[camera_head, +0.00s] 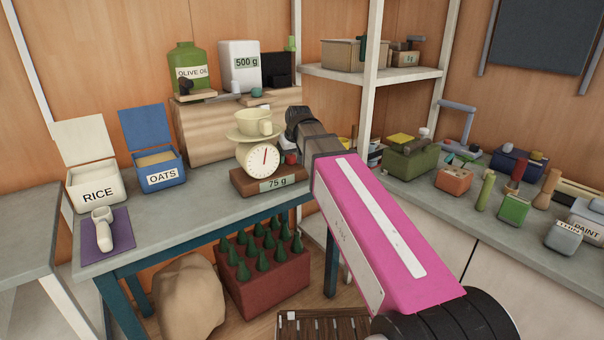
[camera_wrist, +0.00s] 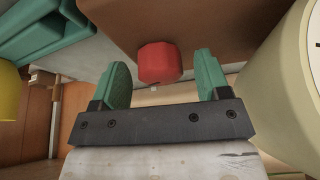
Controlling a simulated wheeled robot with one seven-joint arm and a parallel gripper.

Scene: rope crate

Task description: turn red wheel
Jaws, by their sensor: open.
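The red wheel (camera_wrist: 158,63) is a small red knob on the side of a brown block (camera_wrist: 200,25) in the wrist view. In the head view the red wheel (camera_head: 291,159) shows small beside the scale, close to my arm's end. My gripper (camera_wrist: 160,75) is open, with one green finger left of the wheel and the other right of it. The wheel appears between the fingertips, with gaps on both sides. In the head view my arm hides the fingers.
A cream dial scale (camera_head: 262,161) with a cup (camera_head: 255,122) on its pan stands beside the wheel on a brown base (camera_head: 248,186) marked 75 g. In the wrist view its rounded body (camera_wrist: 280,100) is close on the right. Shelves (camera_head: 340,75) stand behind my arm.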

